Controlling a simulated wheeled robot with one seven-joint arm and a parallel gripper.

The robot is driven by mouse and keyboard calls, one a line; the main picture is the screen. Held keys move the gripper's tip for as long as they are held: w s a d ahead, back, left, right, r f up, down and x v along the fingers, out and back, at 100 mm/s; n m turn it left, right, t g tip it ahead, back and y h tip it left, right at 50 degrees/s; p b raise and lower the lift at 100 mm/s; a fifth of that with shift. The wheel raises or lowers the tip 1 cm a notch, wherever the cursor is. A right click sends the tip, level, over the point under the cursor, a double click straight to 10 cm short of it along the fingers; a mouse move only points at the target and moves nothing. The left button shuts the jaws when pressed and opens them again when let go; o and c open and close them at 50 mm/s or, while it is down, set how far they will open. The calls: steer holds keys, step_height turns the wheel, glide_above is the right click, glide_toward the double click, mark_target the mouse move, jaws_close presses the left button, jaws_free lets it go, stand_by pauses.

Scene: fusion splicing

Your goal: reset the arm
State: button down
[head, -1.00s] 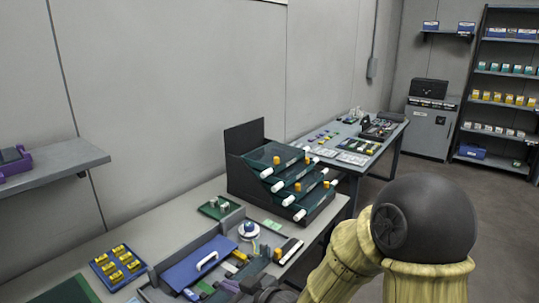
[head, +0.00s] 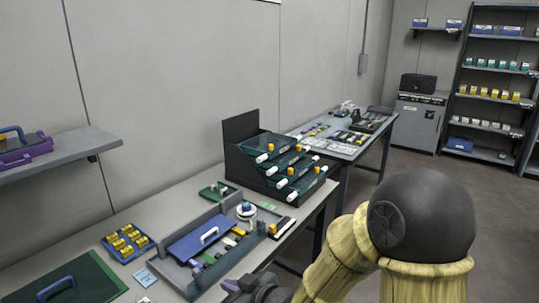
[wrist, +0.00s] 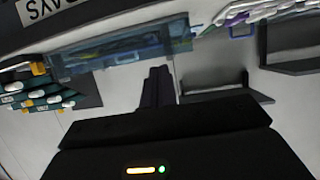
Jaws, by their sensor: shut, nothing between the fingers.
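My gripper (head: 236,288) shows at the bottom of the head view, at the front edge of the workbench, partly cut off by my arm. In the wrist view its dark fingers (wrist: 158,84) are together with nothing between them. The workbench (head: 150,205) bears a grey tray (head: 180,279) with a blue lid (head: 200,240) that has a white handle. My yellow-sleeved arm with its dark round joint fills the lower right of the head view.
A rack of sloping green trays (head: 285,160) stands at the bench's far end. A wall shelf (head: 70,152) holds a purple case (head: 25,150). Open floor (head: 400,165) lies to the right.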

steer(key=s+d+f+m+g+h, duration=0.1)
steer(key=d+f+m+h, duration=0.2)
steer(key=d, duration=0.5)
steer(key=d+f+m+g+h, duration=0.1)
steer(key=d+m+h, duration=0.1)
steer(key=d+h, duration=0.45)
steer(key=s+d+m+g, duration=0.4)
steer(key=s+d+m, duration=0.1)
steer(key=s+d, duration=0.45)
step_height(320, 180, up, 21)
steer(key=p, duration=2)
steer(key=shift+h+p, duration=0.4)
steer(key=shift+h, duration=0.05)
